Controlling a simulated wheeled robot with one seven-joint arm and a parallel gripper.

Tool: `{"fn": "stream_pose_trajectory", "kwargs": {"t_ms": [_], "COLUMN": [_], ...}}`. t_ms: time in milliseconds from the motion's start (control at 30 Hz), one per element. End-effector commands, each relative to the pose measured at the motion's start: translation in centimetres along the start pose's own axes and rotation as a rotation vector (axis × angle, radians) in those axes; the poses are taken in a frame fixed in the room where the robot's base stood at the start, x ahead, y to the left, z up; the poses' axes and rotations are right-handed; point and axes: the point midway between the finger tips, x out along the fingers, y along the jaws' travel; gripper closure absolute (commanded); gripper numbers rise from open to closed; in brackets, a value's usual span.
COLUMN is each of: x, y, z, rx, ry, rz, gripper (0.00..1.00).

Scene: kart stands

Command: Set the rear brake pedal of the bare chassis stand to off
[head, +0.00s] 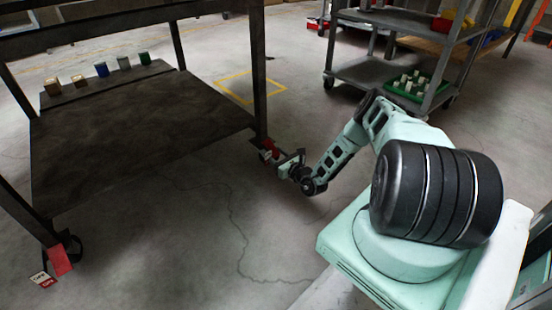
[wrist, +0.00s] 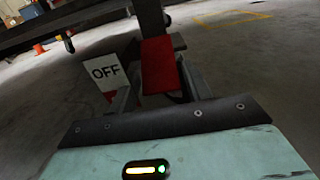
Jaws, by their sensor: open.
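A dark metal stand (head: 140,130) fills the left of the head view. A red pedal (head: 270,149) is at the foot of its right leg, and it shows large in the wrist view (wrist: 160,62). A white plate marked OFF (wrist: 106,72) is left of this pedal, with a red lower part that my finger partly covers. My gripper (head: 291,162) is low at that leg. In the wrist view its open fingers (wrist: 158,88) are on either side of the pedal's near end, with nothing gripped. I cannot tell whether they touch it or the pedal's exact setting.
A second red pedal (head: 60,260) with a small label plate (head: 42,280) is at the stand's front left foot. Several small blocks and jars stand on the lower shelf. A grey trolley (head: 375,68) with a green crate (head: 392,93) is behind. Floor between is clear.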

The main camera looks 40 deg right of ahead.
Motion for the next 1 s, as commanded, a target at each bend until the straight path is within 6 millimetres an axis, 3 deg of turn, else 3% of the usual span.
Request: {"fn": "stream_pose_trajectory", "kwargs": {"t_ms": [233,267,400,433,1000], "x": [0.1,0.1,0.1,0.1,-0.3], "y": [0.0,0.0,0.0,0.0,0.0], "z": [0.1,0.1,0.1,0.0,2.2], "rx": [0.0,0.0,0.0,0.0,-0.003], "ry": [0.0,0.0,0.0,0.0,0.179], "rz": [0.0,0.0,0.0,0.001,0.001], "gripper": [0.51,0.56,0.95,1.0,1.0]}}
